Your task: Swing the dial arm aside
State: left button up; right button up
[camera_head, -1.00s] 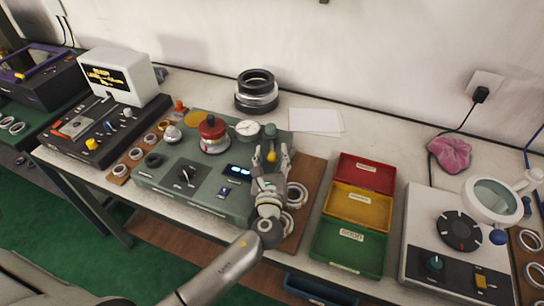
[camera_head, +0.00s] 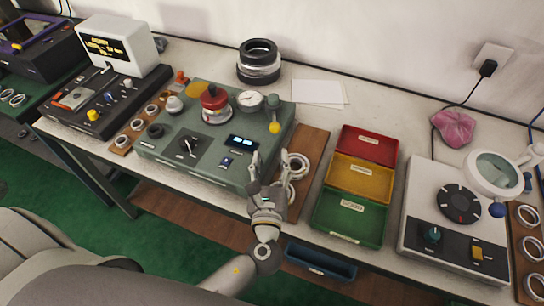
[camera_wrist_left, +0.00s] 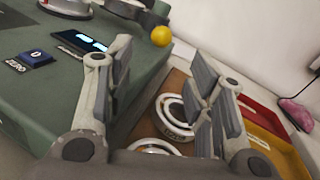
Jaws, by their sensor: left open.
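The dial arm carries a white-faced dial (camera_head: 250,100) and a yellow ball knob (camera_head: 274,127) on the right back part of the green tester box (camera_head: 240,177). The dial stands beside a red-topped round part (camera_head: 213,100). The yellow knob (camera_wrist_left: 161,36) also shows in the left wrist view, ahead of the fingers and apart from them. My left gripper (camera_head: 268,155) is open and empty at the box's front right corner, towards me from the knob. Its spread fingers (camera_wrist_left: 155,90) frame the box's edge and bearing rings (camera_wrist_left: 172,112). My right gripper is not in view.
A wooden board (camera_head: 311,145) with bearing rings lies right of the box. Red, yellow and green bins (camera_head: 368,145) stand beyond it, then a white device with a magnifier (camera_head: 495,175). Stacked rings (camera_head: 259,62) and white paper (camera_head: 318,92) lie behind.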

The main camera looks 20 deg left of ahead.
pick_arm(q)
jog(key=shift+c, duration=0.5)
